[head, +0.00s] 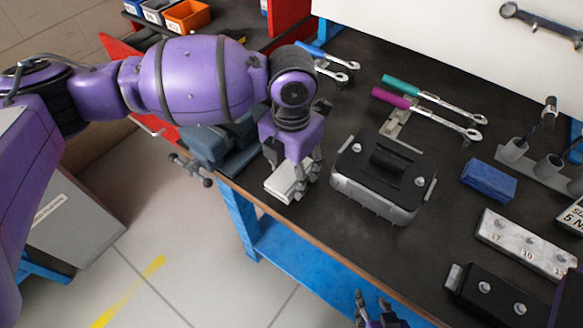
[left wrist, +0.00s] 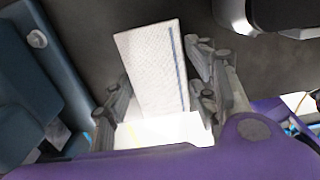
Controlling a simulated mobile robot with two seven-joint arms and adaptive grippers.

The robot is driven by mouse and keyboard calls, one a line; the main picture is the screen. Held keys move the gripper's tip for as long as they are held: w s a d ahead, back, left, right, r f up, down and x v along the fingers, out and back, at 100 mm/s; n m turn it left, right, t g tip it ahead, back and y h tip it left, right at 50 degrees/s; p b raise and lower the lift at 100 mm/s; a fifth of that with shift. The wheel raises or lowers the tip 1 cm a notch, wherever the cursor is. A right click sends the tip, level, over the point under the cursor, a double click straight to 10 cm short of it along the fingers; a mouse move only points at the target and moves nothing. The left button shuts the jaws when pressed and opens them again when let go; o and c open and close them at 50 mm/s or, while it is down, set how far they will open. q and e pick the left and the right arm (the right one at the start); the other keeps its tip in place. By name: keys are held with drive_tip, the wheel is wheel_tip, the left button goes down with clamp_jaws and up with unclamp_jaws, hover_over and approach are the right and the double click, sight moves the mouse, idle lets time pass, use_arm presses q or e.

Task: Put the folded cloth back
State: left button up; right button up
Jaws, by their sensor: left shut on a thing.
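The folded cloth (head: 284,183) is white; the left wrist view also shows it (left wrist: 150,60), with a fine weave and a blue stripe along one edge. My left gripper (head: 300,176) is shut on it, with the fingers on both sides of the cloth in the left wrist view (left wrist: 163,97). The cloth is at the bench's front edge, between the vise and the grey-black case. I cannot tell whether it touches the bench top. My right gripper (head: 373,303) is low in the head view, in front of the bench, with its fingers apart and empty.
The grey-black case (head: 372,205) stands just right of the cloth. A blue-grey vise (head: 228,148) is left of it. A blue block (head: 488,180), a socket rail (head: 522,243) and teal- and magenta-handled tools (head: 430,113) lie farther right and back.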

sight(292, 173)
use_arm(q)
drive_tip(key=shift+f, duration=0.1)
drive_tip(key=o, duration=1.2)
wheel_tip(292, 173, up, 12)
drive_tip(key=shift+r, duration=0.2)
